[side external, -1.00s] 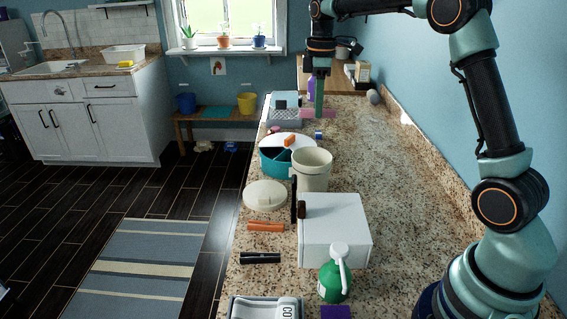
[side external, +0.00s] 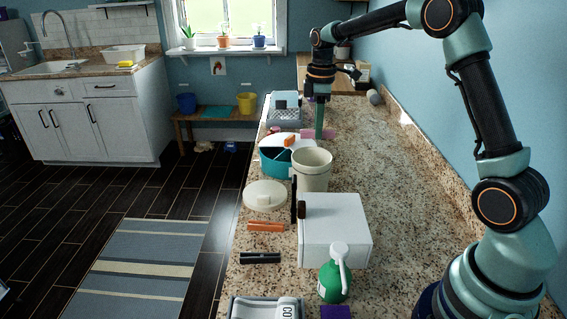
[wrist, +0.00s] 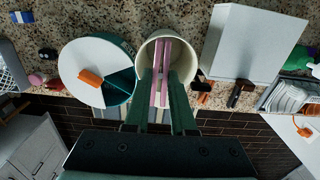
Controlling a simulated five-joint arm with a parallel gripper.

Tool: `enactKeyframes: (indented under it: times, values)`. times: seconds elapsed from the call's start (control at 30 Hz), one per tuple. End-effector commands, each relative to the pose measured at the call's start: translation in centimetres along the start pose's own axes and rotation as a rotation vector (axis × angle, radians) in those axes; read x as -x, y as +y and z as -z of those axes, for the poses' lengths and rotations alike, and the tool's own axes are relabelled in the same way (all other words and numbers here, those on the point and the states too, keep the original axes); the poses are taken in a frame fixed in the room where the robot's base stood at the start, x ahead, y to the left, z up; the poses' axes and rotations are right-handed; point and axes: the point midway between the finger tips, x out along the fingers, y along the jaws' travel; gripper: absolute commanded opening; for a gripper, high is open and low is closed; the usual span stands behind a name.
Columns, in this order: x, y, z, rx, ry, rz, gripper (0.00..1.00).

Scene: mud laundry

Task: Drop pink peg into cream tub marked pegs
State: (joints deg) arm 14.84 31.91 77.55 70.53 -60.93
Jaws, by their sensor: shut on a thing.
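The cream tub (side external: 312,178) stands open on the granite counter, beside a teal round container. In the wrist view the tub (wrist: 143,62) is open towards me; no marking can be read on it. In the wrist view my gripper (wrist: 161,80) and the pink peg (wrist: 161,60) overlap the tub's mouth. The exact height above the rim cannot be told.
The teal container (side external: 272,163) with a white lid and orange piece is left of the tub. A white box (side external: 335,230) and green spray bottle (side external: 333,283) stand nearer. A cream lid (side external: 265,195) and orange peg (side external: 266,226) lie left. The counter's right side is clear.

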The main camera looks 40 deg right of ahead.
Motion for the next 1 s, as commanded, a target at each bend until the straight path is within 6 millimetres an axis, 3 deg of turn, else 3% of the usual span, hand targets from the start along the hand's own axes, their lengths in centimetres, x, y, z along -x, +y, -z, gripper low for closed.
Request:
enactKeyframes:
  times: [0.03, 0.07, 0.1, 0.13, 0.17, 0.57, 1.0]
  values:
    - [0.0, 0.0, 0.0, 0.0, 0.0, 0.0, 0.0]
    - [0.0, 0.0, 0.0, 0.0, 0.0, 0.0, 0.27]
    - [0.0, 0.0, 0.0, 0.0, 0.0, 0.0, 0.42]
    - [0.0, 0.0, 0.0, 0.0, 0.0, 0.0, 0.54]
    - [0.0, 0.0, 0.0, 0.0, 0.0, 0.0, 0.58]
    - [0.6, 0.0, 0.0, 0.0, 0.001, -0.002, 0.58]
    - [8.8, 0.1, 0.1, 0.0, 0.002, -0.003, 0.58]
